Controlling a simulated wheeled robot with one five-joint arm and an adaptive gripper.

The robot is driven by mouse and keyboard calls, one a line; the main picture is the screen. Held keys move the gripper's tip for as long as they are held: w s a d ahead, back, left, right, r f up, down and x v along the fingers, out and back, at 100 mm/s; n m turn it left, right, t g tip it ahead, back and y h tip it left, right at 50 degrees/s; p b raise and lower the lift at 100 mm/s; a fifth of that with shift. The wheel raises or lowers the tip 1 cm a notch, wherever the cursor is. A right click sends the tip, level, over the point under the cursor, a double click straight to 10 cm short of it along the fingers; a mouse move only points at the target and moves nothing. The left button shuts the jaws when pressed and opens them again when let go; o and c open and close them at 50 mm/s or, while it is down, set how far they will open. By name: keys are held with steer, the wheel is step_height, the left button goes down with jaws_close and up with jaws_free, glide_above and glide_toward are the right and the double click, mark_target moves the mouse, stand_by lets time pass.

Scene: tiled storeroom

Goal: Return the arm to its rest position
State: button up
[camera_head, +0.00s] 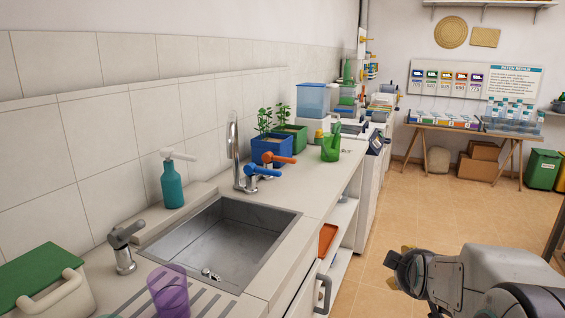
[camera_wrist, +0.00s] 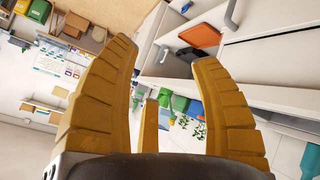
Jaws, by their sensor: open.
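My arm shows at the lower right of the head view, over the tiled floor and to the right of the counter. The tip of my gripper (camera_head: 402,262) shows only in part there, beside the end of the arm. The wrist view is tilted strongly, with the room behind the fingers.
The counter with a steel sink (camera_head: 222,243) runs along the left. A purple cup (camera_head: 170,292) and a teal soap bottle (camera_head: 172,185) stand on it. An orange tray (camera_head: 327,240) sits on a shelf under the counter. The floor (camera_head: 420,205) ahead is clear.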

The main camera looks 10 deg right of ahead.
steer(key=s+a+r+m+g+y+p, duration=0.1)
steer(key=s+a+r+y+p, duration=0.1)
steer(key=s+a+r+p, duration=0.3)
steer(key=s+a+r+g+y+p, duration=0.1)
steer(key=s+a+r+p, duration=0.15)
steer(key=a, duration=0.55)
steer(key=s+a+r+m+g+y+p, duration=0.1)
steer(key=s+a+g+p, duration=0.1)
steer(key=s, duration=0.5)
steer(key=s+a+r+g+p, duration=0.1)
steer(key=s+a+r+p, duration=0.1)
steer(key=s+a, duration=0.3)
steer(key=shift+s+r+m+g+y+p, duration=0.2)
steer(key=shift+s+m+g+y+p, duration=0.2)
steer(key=shift+s+p, duration=0.6)
